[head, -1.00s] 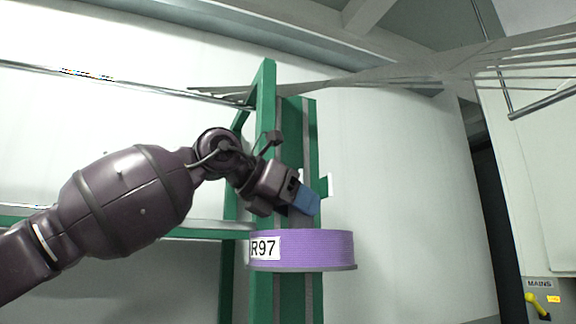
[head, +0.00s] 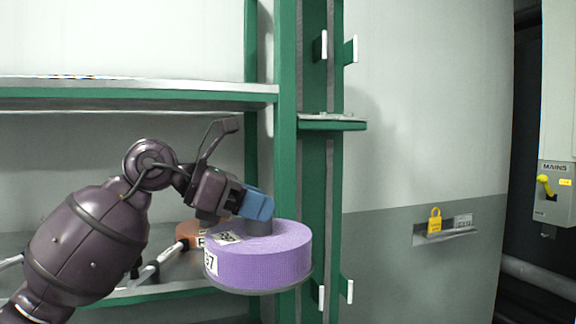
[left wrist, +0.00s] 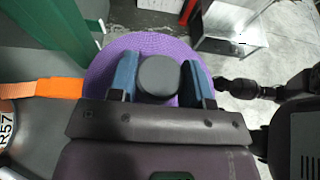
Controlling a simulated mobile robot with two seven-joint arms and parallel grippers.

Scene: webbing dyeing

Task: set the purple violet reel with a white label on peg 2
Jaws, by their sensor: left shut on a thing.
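The purple violet reel (head: 262,262) has a white label (head: 211,263) ending in 7 on its side and a smaller printed label on top. My left gripper (head: 258,208) is shut on the reel's grey centre hub and holds the reel flat in the air, in front of the green rack post. In the left wrist view the reel (left wrist: 150,50) lies under the blue fingers, which sit on either side of the round grey hub (left wrist: 159,77). Which peg is peg 2 I cannot tell.
Green rack posts (head: 287,150) stand behind the reel, with a small green shelf (head: 333,125) on the right and a long shelf (head: 130,97) on the left. An orange-brown reel (head: 190,232) sits behind my arm. A yellow padlock (head: 434,220) hangs on the wall.

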